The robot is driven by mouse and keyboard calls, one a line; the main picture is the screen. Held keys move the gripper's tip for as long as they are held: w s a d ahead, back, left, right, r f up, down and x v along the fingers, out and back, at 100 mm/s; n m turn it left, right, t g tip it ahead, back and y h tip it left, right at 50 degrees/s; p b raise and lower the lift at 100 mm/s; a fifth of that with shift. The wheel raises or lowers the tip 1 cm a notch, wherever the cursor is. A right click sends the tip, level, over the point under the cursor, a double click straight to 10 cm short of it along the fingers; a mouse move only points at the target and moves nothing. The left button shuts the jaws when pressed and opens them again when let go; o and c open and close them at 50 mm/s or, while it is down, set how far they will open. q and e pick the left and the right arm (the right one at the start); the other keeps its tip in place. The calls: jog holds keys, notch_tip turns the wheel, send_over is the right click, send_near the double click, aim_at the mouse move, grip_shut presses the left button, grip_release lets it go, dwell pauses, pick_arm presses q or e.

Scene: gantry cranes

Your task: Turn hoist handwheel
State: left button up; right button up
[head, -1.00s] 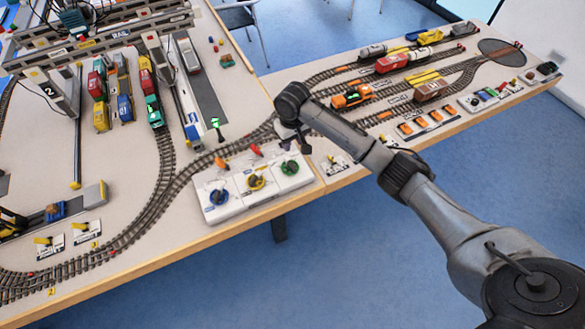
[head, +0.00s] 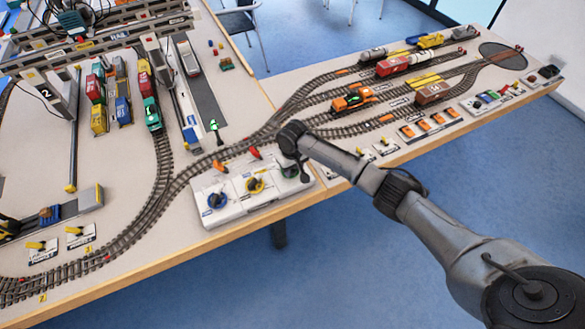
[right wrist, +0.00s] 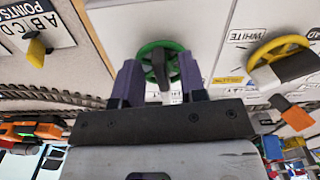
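Three handwheels stand on white control boxes (head: 232,211) at the table's front edge: blue (head: 217,200), yellow (head: 255,185) and green (head: 289,171). I cannot read which one is marked hoist. My right gripper (head: 303,171) is at the green wheel and partly hides it in the head view. In the right wrist view the green wheel (right wrist: 150,48) with its dark handle shows between the two open fingers (right wrist: 160,72). I cannot tell whether they touch it. The yellow wheel (right wrist: 268,46) is to the right there. My left gripper is out of view.
Orange (head: 222,166) and red (head: 254,153) levers stand just behind the boxes. Curved tracks (head: 160,205) run behind and left of them. Switch plates (head: 385,146) lie to the right. An orange locomotive (head: 353,98) is on the right-hand track. The floor in front is clear.

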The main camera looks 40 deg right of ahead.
grip_shut()
dwell(0.4)
jog(key=shift+d+r+n+p, duration=0.1)
jog(key=shift+r+n+p, duration=0.1)
jog(key=shift+n+p, duration=0.85)
jog(key=shift+d+n+p, duration=0.1)
jog(key=shift+n+p, duration=0.55)
jog(key=shift+p, duration=0.15)
jog(key=n, duration=0.1)
jog(key=n+p, duration=0.1)
jog(key=n, duration=0.1)
jog(key=shift+d+f, duration=0.15)
jog(key=shift+d, duration=0.1)
jog(key=shift+w+d+n+p, duration=0.15)
jog(key=shift+n+p, duration=0.3)
jog(key=shift+n, duration=0.65)
